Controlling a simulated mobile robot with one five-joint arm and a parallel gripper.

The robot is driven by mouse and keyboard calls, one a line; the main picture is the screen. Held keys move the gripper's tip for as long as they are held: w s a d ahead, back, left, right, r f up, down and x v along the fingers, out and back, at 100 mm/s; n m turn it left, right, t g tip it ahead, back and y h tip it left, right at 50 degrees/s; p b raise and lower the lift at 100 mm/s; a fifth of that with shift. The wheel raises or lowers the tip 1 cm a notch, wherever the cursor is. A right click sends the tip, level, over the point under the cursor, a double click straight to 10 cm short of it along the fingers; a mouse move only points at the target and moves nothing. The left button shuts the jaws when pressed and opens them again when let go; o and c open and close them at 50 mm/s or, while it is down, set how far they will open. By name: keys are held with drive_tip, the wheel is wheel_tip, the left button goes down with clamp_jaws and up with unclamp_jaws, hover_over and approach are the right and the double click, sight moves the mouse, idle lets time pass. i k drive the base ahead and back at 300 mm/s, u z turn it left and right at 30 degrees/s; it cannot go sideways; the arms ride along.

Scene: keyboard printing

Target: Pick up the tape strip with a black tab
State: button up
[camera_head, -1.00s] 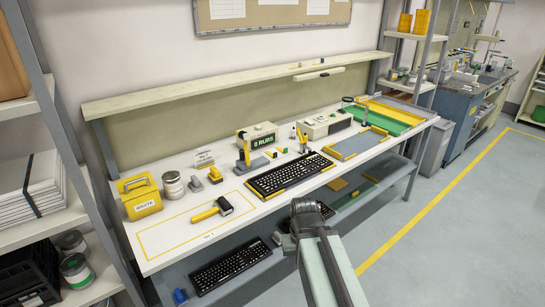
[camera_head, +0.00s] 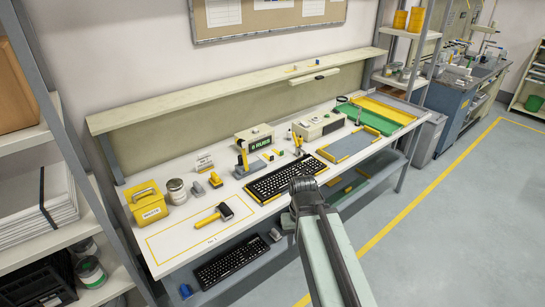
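A pale strip (camera_head: 316,77) with a small black piece on it shows at the front of the raised shelf, right of the shelf's middle. It may be the tape strip with the black tab, but it is too small to be sure. The dark end of my arm (camera_head: 303,188) is in front of the bench, over the right end of the upper black keyboard, well below and apart from the strip. The fingers cannot be made out, so I cannot tell if my gripper is open, shut or holding anything.
The white bench (camera_head: 185,240) holds a yellow box (camera_head: 147,203), a can (camera_head: 176,191), a roller (camera_head: 222,212), a black keyboard (camera_head: 282,180), devices and a green tray (camera_head: 375,118). Another keyboard (camera_head: 230,263) lies lower. Shelving stands at left; the floor (camera_head: 440,230) at right is clear.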

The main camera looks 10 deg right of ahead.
sight(271, 158)
drive_tip(key=z, duration=1.45)
drive_tip(key=i, duration=3.7)
drive_tip(key=u, duration=4.7)
drive_tip(key=i, duration=0.9)
drive_tip(key=u, duration=0.1)
